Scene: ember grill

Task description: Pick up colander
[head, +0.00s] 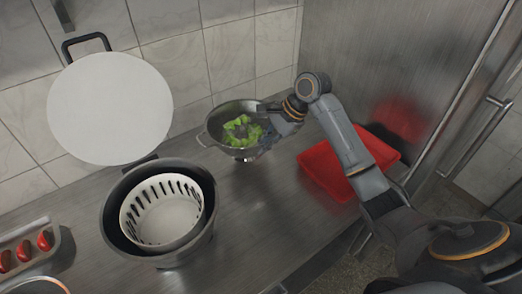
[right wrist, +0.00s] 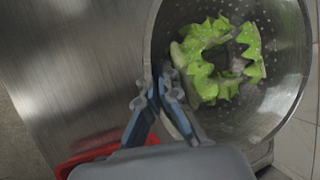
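The colander (head: 219,120) is a grey metal bowl with small holes and side handles, at the back of the steel counter. Green leaves (head: 241,131) lie inside it. In the right wrist view the colander (right wrist: 238,122) fills the right side, with the leaves (right wrist: 218,60) in it. My right gripper (head: 268,124) is at the colander's right rim. In the right wrist view its fingers (right wrist: 158,92) are close together with the rim between them, one inside and one outside. The fingers partly hide the rim. My left gripper is not in view.
A dark pot (head: 116,235) with a white slotted basket (head: 163,211) stands left of the colander. A red tray (head: 322,163) lies to the right. A round white lid (head: 109,108) leans at the tiled wall. Bare counter (head: 250,200) lies in front of the colander.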

